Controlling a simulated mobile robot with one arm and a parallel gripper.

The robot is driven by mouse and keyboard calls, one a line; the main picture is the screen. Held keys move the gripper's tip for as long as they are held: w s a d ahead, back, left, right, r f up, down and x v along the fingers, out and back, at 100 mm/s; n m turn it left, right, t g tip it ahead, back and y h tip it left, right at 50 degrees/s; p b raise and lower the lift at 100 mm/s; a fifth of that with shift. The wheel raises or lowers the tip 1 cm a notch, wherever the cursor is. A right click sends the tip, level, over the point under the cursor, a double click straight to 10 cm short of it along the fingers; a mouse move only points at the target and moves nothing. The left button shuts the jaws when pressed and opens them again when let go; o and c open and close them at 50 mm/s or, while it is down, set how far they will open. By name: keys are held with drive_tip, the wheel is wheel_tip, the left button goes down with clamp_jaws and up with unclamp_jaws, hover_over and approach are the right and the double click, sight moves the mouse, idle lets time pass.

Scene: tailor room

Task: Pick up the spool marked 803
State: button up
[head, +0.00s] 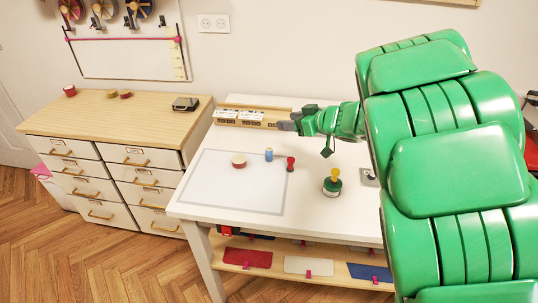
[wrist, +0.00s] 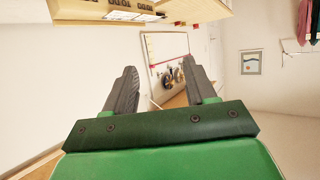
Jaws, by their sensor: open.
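My gripper (head: 287,121) is at the right end of a low wooden rack (head: 226,113) at the back of the white table. In the wrist view its two grey fingers (wrist: 160,68) stand wide apart with nothing between them. No number 803 is legible. A small blue spool-like piece (head: 269,155) stands on the table, with a red one (head: 291,163) to its right. I cannot tell which thing is marked 803.
A pale mat (head: 222,190) covers the table's left part, with a round red-rimmed item (head: 239,161) on it. A green jar with a yellow top (head: 333,185) stands right of the mat. A drawer cabinet (head: 105,112) stands left of the table.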

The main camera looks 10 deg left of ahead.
sight(289, 161)
wheel_tip(289, 161, down, 12)
drive_tip(key=shift+w+f, duration=0.15)
drive_tip(key=shift+f, duration=0.05)
drive_tip(key=shift+x, duration=3.7)
drive_tip(key=shift+c, duration=0.2)
drive_tip(key=shift+f, duration=0.1)
clamp_jaws()
